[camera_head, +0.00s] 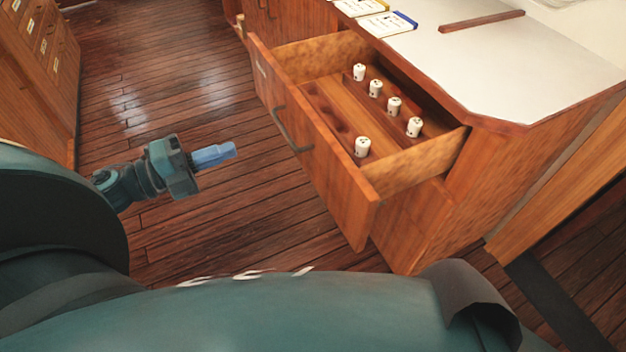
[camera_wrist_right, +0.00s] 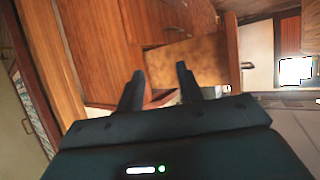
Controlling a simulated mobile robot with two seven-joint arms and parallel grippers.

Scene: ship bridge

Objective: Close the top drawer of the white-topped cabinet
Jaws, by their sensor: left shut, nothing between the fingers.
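The white-topped cabinet (camera_head: 510,75) stands at the right in the head view. Its top drawer (camera_head: 310,155) is pulled well out, its wooden front with a dark curved handle (camera_head: 291,130) facing left. Inside stand several small white pieces with dark marks, in and beside a wooden rack. My left gripper (camera_head: 222,154) is shut and empty, in the air left of the drawer front and apart from it. My right gripper (camera_wrist_right: 160,80) shows only in its wrist view, with its two dark fingers spread apart and nothing visible between them. Wooden panels lie beyond them.
Booklets (camera_head: 385,22) and a brown strip (camera_head: 481,21) lie on the white top. Another wooden drawer cabinet (camera_head: 38,75) stands at the far left. The plank floor (camera_head: 190,70) between the cabinets is clear.

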